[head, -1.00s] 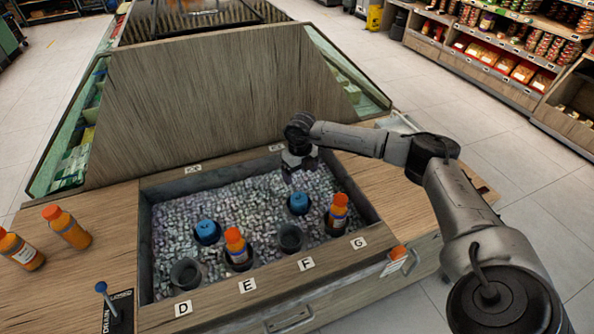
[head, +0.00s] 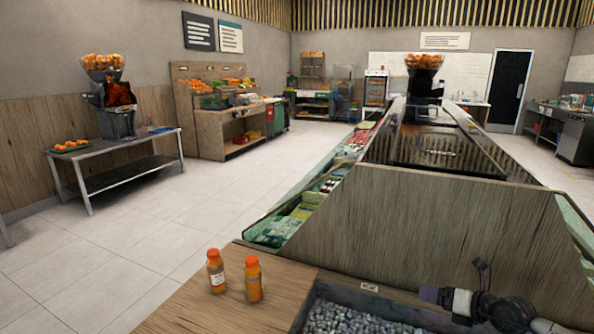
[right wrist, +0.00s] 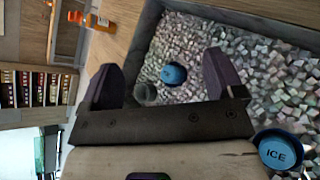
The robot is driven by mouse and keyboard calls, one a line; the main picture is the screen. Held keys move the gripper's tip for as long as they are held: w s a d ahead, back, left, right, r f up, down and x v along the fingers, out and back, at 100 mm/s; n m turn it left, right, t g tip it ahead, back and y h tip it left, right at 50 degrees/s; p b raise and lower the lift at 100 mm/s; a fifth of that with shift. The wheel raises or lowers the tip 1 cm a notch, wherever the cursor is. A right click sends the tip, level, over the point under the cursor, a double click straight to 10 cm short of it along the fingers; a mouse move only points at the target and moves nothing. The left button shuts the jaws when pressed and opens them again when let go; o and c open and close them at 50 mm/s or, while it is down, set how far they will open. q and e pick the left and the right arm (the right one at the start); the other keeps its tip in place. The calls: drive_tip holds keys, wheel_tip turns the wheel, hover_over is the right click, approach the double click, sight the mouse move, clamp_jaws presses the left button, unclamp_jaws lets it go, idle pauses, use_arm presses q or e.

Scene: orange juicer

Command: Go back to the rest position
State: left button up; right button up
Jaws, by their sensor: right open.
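My right gripper (head: 432,294) is at the lower right of the head view, over the far side of the ice bin (head: 350,319). In the right wrist view the right gripper (right wrist: 165,80) has its two dark fingers wide apart with nothing held between them. A blue lid marked ICE (right wrist: 278,152) is at the lower right. My left gripper is in neither view.
Two orange-capped juice bottles (head: 215,272) (head: 254,280) stand on the wooden counter left of the bin. An orange-capped bottle (right wrist: 97,20) shows in the right wrist view. A wooden panel (head: 440,235) rises behind the bin. The tiled floor at left is open.

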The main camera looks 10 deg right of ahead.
drive_tip(key=s+a+r+m+t+h, duration=0.1)
drive_tip(key=a+r+m+t+h, duration=0.1)
drive_tip(key=r+m+t+h, duration=0.55)
drive_tip(key=a+r+m+t+h, duration=0.2)
drive_tip(key=r+m+t+h, duration=0.15)
drive_tip(key=r+m, duration=0.75)
drive_tip(key=s+a+f+m+g+y+p, duration=0.3)
drive_tip(key=s+a+f+m+g+p, duration=0.45)
drive_tip(key=s+a+f+g, duration=0.65)
drive_tip(key=s+a+f+m+g+y+p, duration=0.1)
drive_tip(key=s+a+f+m+g+p, duration=0.15)
drive_tip(key=s+f, duration=0.4)
drive_tip(key=s+a+f+m+g+y+p, duration=0.1)
drive_tip(key=s+a+f+p, duration=0.15)
drive_tip(key=s, duration=0.75)
drive_tip(key=s+a+f+m+g+y+p, duration=0.1)
drive_tip(key=s+a+f+g, duration=0.15)
drive_tip(key=s+f, duration=0.45)
drive_tip(key=w+p+v, duration=0.3)
drive_tip(key=p+v, duration=0.9)
drive_tip(key=v, duration=0.1)
drive_tip(key=w+r+p+v, duration=0.1)
drive_tip(key=w+p+v, duration=0.2)
drive_tip(key=p+v, duration=0.9)
drive_tip(key=w+r+p+v, duration=0.1)
drive_tip(key=w+p+v, duration=0.2)
drive_tip(key=p+v, duration=1)
drive_tip(key=shift+r+t, duration=0.3)
drive_tip(key=shift+r, duration=0.2)
drive_tip(key=shift+s, duration=0.15)
